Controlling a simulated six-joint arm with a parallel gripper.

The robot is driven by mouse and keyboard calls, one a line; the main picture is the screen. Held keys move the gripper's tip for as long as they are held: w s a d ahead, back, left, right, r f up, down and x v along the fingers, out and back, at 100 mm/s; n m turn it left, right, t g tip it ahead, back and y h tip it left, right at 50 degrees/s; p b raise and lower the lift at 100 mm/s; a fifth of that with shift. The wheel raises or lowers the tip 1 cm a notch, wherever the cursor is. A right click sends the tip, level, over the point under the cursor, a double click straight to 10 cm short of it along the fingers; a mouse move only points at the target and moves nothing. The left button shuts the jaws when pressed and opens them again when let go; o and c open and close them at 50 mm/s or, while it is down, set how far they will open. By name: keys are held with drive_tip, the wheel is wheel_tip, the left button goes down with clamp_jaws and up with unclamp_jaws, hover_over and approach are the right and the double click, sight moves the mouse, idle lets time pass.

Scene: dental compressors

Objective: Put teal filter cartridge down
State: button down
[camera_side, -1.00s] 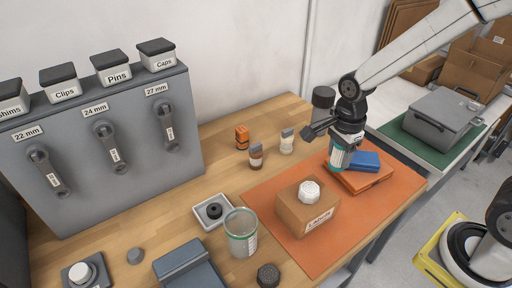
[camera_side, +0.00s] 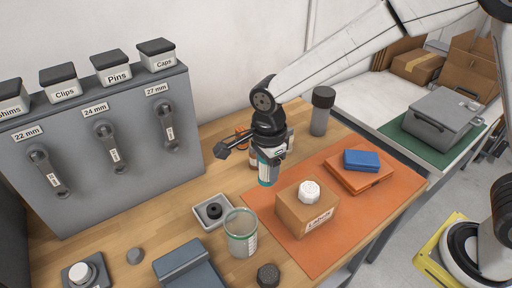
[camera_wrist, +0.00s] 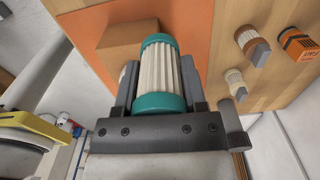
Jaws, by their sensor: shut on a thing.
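The teal filter cartridge (camera_side: 267,170) is a white pleated cylinder with teal end rings. My gripper (camera_side: 268,155) is shut on it and holds it upright above the wooden bench, by the left edge of the orange mat. In the wrist view the cartridge (camera_wrist: 159,75) sits between the two dark fingers of my gripper (camera_wrist: 160,85). Its lower end appears clear of the bench in the side view, though the exact gap is hard to tell.
A cardboard box (camera_side: 307,211) with a white cap stands on the orange mat (camera_side: 365,215). A clear beaker (camera_side: 241,238) and a white tray (camera_side: 197,213) stand in front. Small bottles are partly hidden behind my gripper. A dark-capped grey cylinder (camera_side: 321,112) stands at the back.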

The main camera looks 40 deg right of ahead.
drive_tip(key=s+a, duration=0.2)
drive_tip(key=a, duration=1.2)
drive_tip(key=shift+n, duration=0.3)
drive_tip(key=w+a+f, duration=0.2)
drive_tip(key=w+f, duration=0.1)
drive_tip(key=w+a+f, duration=0.2)
drive_tip(key=w, duration=0.2)
drive_tip(key=w+a+f, duration=0.3)
drive_tip(key=shift+w+f, duration=0.35)
drive_tip(key=shift+w, duration=0.05)
drive_tip(key=shift+w+a+f, duration=0.4)
drive_tip(key=shift+w+f, duration=0.05)
drive_tip(key=shift+f, duration=0.15)
drive_tip(key=shift+w+f, duration=0.1)
drive_tip(key=shift+f, duration=1.65)
drive_tip(key=shift+f, duration=0.15)
